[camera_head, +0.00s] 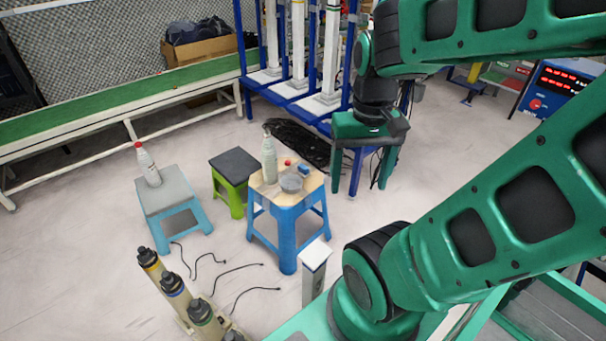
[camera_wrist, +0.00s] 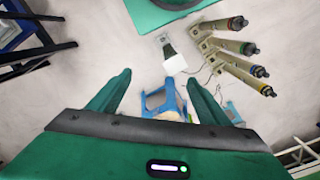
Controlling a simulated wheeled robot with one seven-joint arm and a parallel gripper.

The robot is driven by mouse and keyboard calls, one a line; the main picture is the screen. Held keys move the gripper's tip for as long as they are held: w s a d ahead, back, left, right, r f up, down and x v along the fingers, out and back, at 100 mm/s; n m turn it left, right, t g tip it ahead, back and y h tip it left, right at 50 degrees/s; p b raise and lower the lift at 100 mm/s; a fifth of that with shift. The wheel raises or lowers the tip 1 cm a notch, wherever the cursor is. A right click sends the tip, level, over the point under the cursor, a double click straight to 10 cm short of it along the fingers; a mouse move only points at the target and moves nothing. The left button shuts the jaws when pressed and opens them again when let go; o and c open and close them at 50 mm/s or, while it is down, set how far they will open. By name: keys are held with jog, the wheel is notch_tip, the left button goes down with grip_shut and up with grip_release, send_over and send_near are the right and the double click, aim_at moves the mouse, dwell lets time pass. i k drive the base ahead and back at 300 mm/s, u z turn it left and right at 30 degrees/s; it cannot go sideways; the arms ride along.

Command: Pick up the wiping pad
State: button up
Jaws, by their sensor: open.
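I cannot surely tell which item is the wiping pad. A small blue item (camera_head: 304,169) lies at the back right of the wooden-topped blue stool (camera_head: 286,222), beside a grey bowl (camera_head: 291,183); it is too small to identify. My gripper (camera_head: 360,188) is in the air to the right of that stool, fingers pointing down, apart from everything on it. In the wrist view my gripper (camera_wrist: 160,76) is open with nothing held. The blue stool (camera_wrist: 160,98) shows between the fingers; its top is mostly hidden by the gripper body.
A spray bottle (camera_head: 269,160) and a small red item share the stool top. A dark-topped green stool (camera_head: 232,180) and a light-blue stool (camera_head: 175,207) with a red-capped bottle (camera_head: 148,165) stand left. A white post (camera_head: 315,272) and several cylinders (camera_head: 174,291) are nearer. Cables lie on the floor.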

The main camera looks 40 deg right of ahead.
aim_at(303, 170)
jog(key=u, duration=0.05)
jog(key=k, duration=0.5)
jog(key=u, duration=1.15)
jog(key=k, duration=0.85)
jog(key=z, duration=1.25)
jog(key=i, duration=1)
jog(key=u, duration=0.05)
